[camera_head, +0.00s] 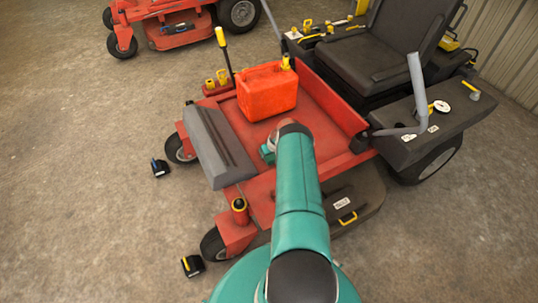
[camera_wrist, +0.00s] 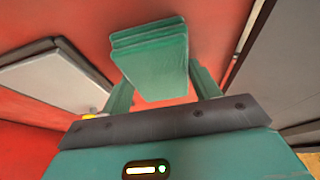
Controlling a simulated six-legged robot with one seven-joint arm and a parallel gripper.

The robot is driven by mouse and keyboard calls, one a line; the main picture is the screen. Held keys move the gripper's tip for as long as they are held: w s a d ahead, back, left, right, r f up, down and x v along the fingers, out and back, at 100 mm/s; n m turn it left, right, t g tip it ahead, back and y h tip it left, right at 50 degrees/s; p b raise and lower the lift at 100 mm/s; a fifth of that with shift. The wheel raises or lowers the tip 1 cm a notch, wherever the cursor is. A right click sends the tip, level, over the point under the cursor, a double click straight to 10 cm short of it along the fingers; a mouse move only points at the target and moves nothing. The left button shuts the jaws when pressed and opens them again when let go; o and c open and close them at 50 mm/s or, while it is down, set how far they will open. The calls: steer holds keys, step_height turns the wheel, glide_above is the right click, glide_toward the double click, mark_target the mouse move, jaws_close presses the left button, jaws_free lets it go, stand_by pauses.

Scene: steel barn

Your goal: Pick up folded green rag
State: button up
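The folded green rag (camera_wrist: 152,62) shows in the wrist view as a thick, layered teal-green block above a red surface. My gripper (camera_wrist: 162,80) has its two teal fingers spread to either side of the rag, with the rag's near end between them. The fingers come very close to its edges; whether they press on it cannot be told. In the head view my arm reaches down over the red mower deck (camera_head: 325,108), with the gripper largely hidden behind the arm. The rag cannot be made out for sure there.
A red fuel can (camera_head: 267,92) stands on the deck just beyond my arm. A grey ridged plate (camera_head: 215,143) is at the deck's left edge. The black seat (camera_head: 380,55) and a grey lever (camera_head: 417,90) rise at the right. Concrete floor (camera_head: 80,210) is open at the left.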

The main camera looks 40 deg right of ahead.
steer(key=shift+c, duration=0.8)
steer(key=shift+r, duration=0.15)
steer(key=shift+r, duration=0.25)
steer(key=r, duration=0.4)
steer(key=shift+w+a, duration=0.2)
steer(key=shift+w, duration=0.2)
steer(key=w+r, duration=0.1)
steer(key=w+a+r, duration=0.1)
steer(key=w+r, duration=0.1)
steer(key=r, duration=0.1)
steer(key=shift+a, duration=0.4)
steer(key=w+a+r, duration=0.4)
steer(key=w, duration=0.4)
steer(key=shift+w+a+r, duration=0.25)
steer(key=shift+a+r, duration=0.05)
steer(key=shift+r, duration=0.05)
